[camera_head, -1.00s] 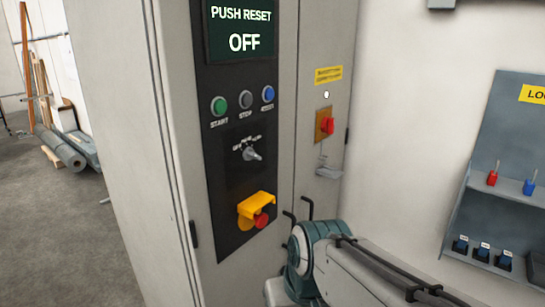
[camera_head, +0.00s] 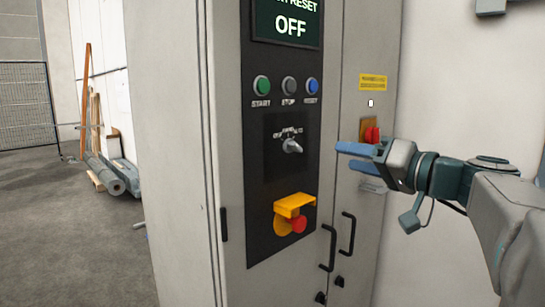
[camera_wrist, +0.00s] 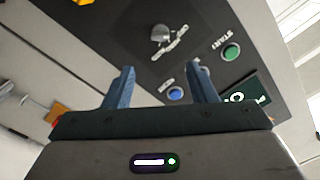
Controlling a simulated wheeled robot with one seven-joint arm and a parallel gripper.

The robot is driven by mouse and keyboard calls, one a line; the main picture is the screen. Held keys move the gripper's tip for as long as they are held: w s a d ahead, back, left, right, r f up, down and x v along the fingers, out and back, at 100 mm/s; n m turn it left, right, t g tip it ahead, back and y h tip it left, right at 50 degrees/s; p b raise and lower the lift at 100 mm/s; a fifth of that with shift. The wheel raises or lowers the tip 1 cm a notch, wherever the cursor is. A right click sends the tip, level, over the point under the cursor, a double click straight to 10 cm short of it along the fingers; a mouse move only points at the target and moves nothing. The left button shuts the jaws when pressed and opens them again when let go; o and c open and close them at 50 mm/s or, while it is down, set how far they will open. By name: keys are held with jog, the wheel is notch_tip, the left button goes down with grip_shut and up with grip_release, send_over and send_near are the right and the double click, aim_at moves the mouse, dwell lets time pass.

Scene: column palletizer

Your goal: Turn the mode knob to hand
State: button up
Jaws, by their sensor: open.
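The mode knob (camera_head: 291,146) is a small silver-grey lever knob on the black panel, below the row of buttons. Its position labels are too small to read surely, and its pointer lies toward the lower right in the head view. The knob also shows in the wrist view (camera_wrist: 161,35), beyond the fingertips and apart from them. My gripper (camera_head: 350,157) is to the right of the knob, with its blue fingers pointing left toward the panel. In the wrist view its two fingers (camera_wrist: 160,78) are apart with nothing between them.
A green start button (camera_head: 262,86), a grey stop button (camera_head: 288,85) and a blue reset button (camera_head: 312,86) sit above the knob. The display (camera_head: 288,25) reads OFF. A yellow-shrouded red emergency button (camera_head: 296,224) is below. A red switch (camera_head: 371,134) and black door handles (camera_head: 348,235) are nearby.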

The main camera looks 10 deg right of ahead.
aim_at(294, 146)
jog(key=p+x, duration=0.2)
jog(key=x, duration=1.1)
jog(key=shift+w+a, duration=0.25)
jog(key=shift+c, duration=0.2)
jog(key=c, duration=0.9)
